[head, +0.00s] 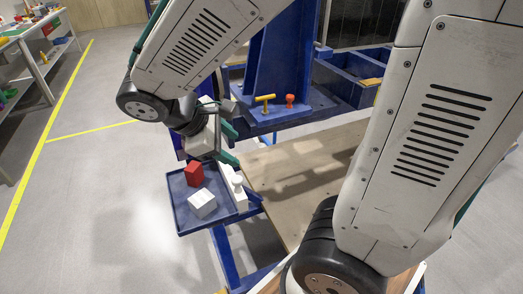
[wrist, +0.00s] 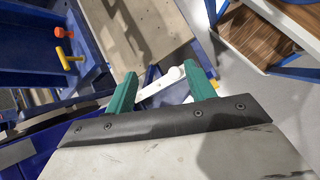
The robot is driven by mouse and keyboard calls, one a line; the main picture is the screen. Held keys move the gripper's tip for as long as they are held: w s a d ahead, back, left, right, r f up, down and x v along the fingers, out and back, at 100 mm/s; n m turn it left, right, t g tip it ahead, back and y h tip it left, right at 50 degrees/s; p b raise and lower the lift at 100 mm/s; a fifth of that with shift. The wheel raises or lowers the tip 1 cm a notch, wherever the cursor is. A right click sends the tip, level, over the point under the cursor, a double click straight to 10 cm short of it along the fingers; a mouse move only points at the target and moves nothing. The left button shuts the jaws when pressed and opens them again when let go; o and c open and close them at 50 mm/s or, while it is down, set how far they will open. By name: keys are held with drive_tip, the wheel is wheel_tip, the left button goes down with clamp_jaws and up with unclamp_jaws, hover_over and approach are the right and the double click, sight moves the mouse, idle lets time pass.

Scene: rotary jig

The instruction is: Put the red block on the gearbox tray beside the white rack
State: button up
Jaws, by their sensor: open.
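The red block (head: 194,173) rests on the blue tray (head: 186,229), near its back, to the left of the white rack (head: 232,187). A small gap shows between the block and the rack. The rack is a long white piece with a round knob, along the tray's right side. My gripper (head: 234,147) is open and empty, above and to the right of the red block, apart from it. In the wrist view, its green fingers (wrist: 162,82) stand wide apart with part of the white rack (wrist: 160,86) showing beyond them. The red block is not visible there.
A white block (head: 202,204) sits on the tray in front of the red block. A wooden board (head: 300,160) lies right of the tray. A yellow-handled piece (head: 265,98) and an orange-red knob (head: 290,100) stand on the blue fixture (head: 272,60) behind. Floor at left is clear.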

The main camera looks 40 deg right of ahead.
drive_tip(key=s+r+m+t+y, duration=0.1)
drive_tip(key=s+r+m+y, duration=0.1)
drive_tip(key=s, duration=0.4)
drive_tip(key=s+a+r+m+t+y, duration=0.1)
drive_tip(key=s+r+m+y, duration=0.2)
drive_tip(key=s+m+y, duration=0.2)
drive_tip(key=shift+s+r+m, duration=0.35)
drive_tip(key=shift+m, duration=0.95)
